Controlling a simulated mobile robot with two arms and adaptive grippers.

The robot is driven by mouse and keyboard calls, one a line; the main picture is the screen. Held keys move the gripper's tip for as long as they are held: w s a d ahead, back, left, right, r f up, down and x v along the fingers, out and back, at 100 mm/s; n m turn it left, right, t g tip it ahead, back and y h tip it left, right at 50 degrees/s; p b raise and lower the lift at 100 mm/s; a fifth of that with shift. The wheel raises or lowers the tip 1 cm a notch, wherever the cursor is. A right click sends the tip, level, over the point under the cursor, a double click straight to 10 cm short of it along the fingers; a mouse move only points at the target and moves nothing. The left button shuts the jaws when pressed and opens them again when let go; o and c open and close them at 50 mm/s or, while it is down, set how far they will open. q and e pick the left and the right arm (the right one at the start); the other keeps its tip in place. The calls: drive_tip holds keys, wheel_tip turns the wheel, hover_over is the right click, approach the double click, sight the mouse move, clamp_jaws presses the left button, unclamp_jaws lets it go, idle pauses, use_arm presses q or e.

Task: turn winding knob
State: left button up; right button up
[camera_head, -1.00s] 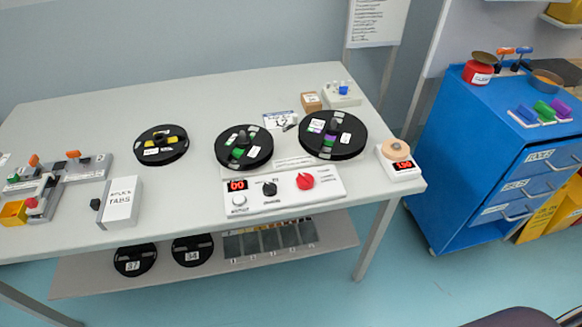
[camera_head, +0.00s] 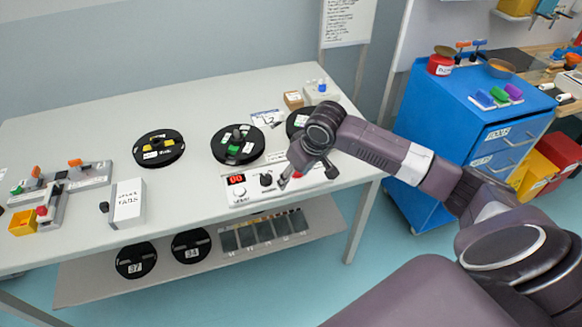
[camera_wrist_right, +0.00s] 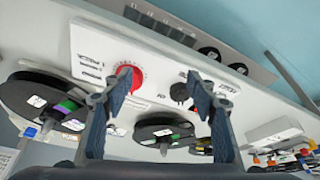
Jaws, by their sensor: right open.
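The white control panel (camera_head: 237,198) lies at the table's front edge, with a red display, a white button, a black knob (camera_head: 266,180) and a red knob that my right gripper partly covers in the head view. My right gripper (camera_head: 305,178) is open and empty above the panel's right part. In the right wrist view, the red knob (camera_wrist_right: 136,76) shows beside one fingertip and the black knob (camera_wrist_right: 180,92) lies between the fingers, nearer the other. I cannot tell whether a finger touches either knob. My left gripper is not in view.
Black reels (camera_head: 158,149) and (camera_head: 238,145) lie on the table; a third is partly behind my arm. A white splice tabs box (camera_head: 128,204) stands left of the panel. A blue drawer cabinet (camera_head: 440,100) stands right.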

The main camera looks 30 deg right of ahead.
drive_tip(key=w+d+r+m, duration=0.1)
drive_tip(key=w+d+r, duration=0.1)
drive_tip(key=d+r, duration=0.25)
drive_tip(key=x, duration=0.5)
drive_tip(key=p+x, duration=0.1)
drive_tip(key=x, duration=0.1)
drive_tip(key=shift+w+d+f, duration=0.2)
drive_tip(key=shift+d+f, duration=0.1)
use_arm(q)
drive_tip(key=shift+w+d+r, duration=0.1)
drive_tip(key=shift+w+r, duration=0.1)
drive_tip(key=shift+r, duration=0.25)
use_arm(e)
drive_tip(key=shift+w+f, duration=0.15)
drive_tip(key=shift+f, duration=0.3)
